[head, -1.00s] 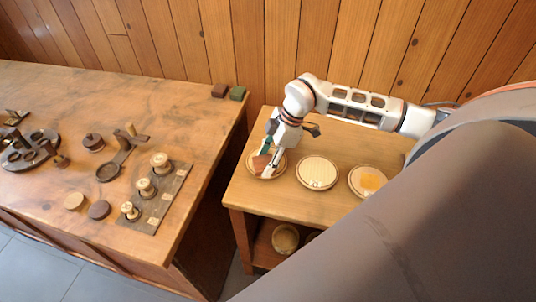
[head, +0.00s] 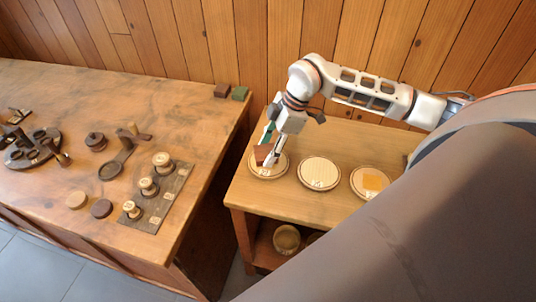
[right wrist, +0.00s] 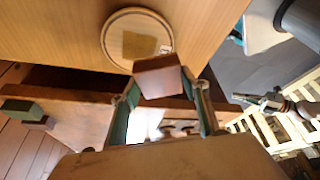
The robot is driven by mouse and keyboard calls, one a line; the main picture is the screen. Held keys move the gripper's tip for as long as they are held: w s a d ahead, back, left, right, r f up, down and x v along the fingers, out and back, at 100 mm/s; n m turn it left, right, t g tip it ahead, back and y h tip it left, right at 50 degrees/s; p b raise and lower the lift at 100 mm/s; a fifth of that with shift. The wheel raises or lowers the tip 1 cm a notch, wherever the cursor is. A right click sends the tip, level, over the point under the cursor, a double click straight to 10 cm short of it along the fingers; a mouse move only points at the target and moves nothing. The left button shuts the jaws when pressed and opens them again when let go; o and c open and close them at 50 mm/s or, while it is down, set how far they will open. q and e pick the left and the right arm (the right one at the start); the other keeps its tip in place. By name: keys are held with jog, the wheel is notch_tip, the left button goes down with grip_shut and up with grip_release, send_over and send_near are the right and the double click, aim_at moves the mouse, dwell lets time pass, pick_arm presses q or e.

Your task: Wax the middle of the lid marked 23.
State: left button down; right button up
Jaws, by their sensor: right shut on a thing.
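Three round pale lids lie in a row on the small wooden table. The left lid (head: 270,172) has a small label that looks like 23. It also shows in the right wrist view (right wrist: 116,38), with a darker patch in its middle. My right gripper (head: 267,150) is shut on a reddish-brown block (right wrist: 160,77), which also shows in the head view (head: 262,154). The block is over the left lid; I cannot tell whether it touches. A metallic jointed part at the right of the wrist view may be my left gripper (right wrist: 242,98); its jaws are unclear.
The middle lid (head: 319,173) is bare apart from its label; the right lid (head: 357,186) bears an orange patch (head: 372,182). A larger bench (head: 140,92) at left holds spools, discs and a dark slotted board (head: 158,205). A bowl (head: 286,238) sits on the lower shelf.

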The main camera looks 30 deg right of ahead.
jog(key=shift+r, duration=0.3)
jog(key=shift+r, duration=0.15)
jog(key=shift+r, duration=1.35)
